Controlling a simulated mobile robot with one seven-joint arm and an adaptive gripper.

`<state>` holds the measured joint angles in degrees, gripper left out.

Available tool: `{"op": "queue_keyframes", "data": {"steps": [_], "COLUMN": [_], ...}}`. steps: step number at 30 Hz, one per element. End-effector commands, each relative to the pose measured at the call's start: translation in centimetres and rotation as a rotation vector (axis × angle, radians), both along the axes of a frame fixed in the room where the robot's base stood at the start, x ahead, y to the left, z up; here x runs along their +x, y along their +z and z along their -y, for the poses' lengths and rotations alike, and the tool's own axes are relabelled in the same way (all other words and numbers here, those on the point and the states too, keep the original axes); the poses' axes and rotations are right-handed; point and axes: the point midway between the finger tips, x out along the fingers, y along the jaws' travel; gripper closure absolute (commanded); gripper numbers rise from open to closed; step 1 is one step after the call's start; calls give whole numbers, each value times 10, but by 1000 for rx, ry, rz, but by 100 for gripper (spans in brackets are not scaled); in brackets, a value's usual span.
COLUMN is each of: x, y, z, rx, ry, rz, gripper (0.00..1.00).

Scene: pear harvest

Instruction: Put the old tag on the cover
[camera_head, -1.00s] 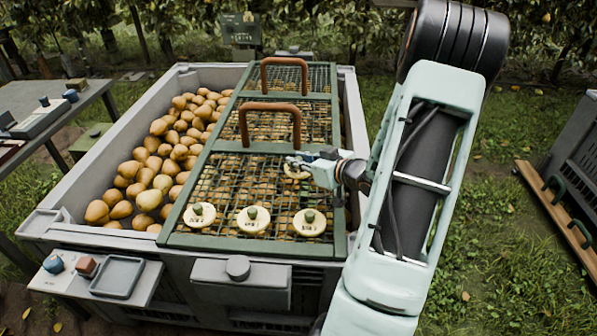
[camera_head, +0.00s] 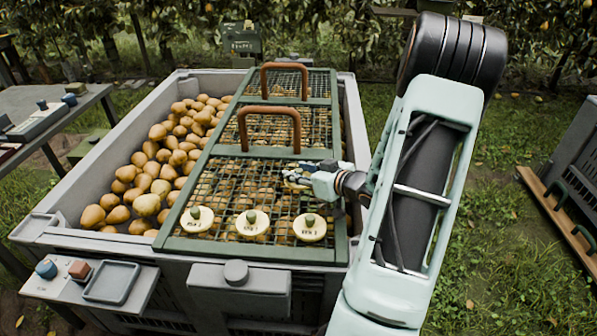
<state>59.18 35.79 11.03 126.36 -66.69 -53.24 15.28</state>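The cover (camera_head: 345,250) is a green-framed wire mesh with brown handles, lying over the right part of the pear bin. My gripper (camera_head: 297,177) is over the mesh behind the right tag.
The grey bin (camera_head: 58,205) holds many pears (camera_head: 146,204), uncovered at left. A small shelf with an empty grey tray (camera_head: 111,282) and two knobs is on the bin's front. A side table (camera_head: 90,97) stands at left. A dark crate (camera_head: 575,150) is at right.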

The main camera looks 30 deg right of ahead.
Motion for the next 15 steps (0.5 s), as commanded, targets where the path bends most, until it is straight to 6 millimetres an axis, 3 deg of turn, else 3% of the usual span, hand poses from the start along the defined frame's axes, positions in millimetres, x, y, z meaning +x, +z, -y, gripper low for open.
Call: {"op": "queue_keyframes", "data": {"steps": [5, 15], "x": [-5, -67], "y": [7, 35], "z": [2, 10], "rx": [-1, -1], "ry": [-2, -4], "rz": [-1, -1], "gripper": [66, 66]}}
